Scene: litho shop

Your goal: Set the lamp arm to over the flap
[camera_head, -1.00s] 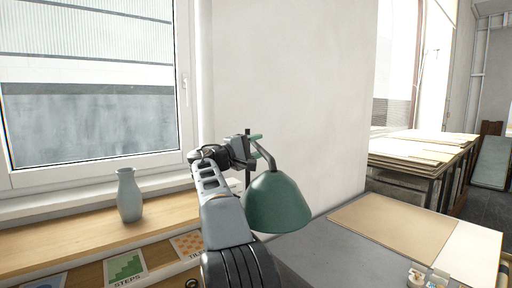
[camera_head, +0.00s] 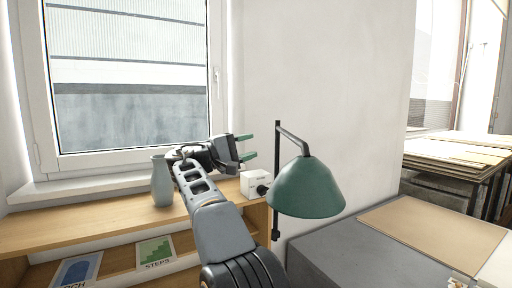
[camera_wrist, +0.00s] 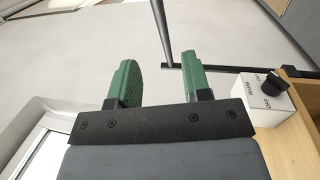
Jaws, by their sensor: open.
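The lamp has a green shade (camera_head: 308,193) on a bent grey lamp arm (camera_head: 293,138), joined to the top of an upright black post (camera_head: 277,175). The shade hangs right of the post, in front of the wall and by the grey tabletop. My gripper (camera_head: 252,146) is open and empty, its green fingers pointing right toward the post, a little left of it. In the wrist view the gripper (camera_wrist: 162,75) shows both fingers apart, with the grey lamp arm (camera_wrist: 161,30) beyond the gap. I cannot tell which surface is the flap.
A white box with a black knob (camera_head: 251,186) sits on the wooden shelf below my gripper; the wrist view shows it too (camera_wrist: 262,104). A grey vase (camera_head: 161,182) stands left. A tan board (camera_head: 435,232) lies on the grey tabletop (camera_head: 345,255). The window is behind.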

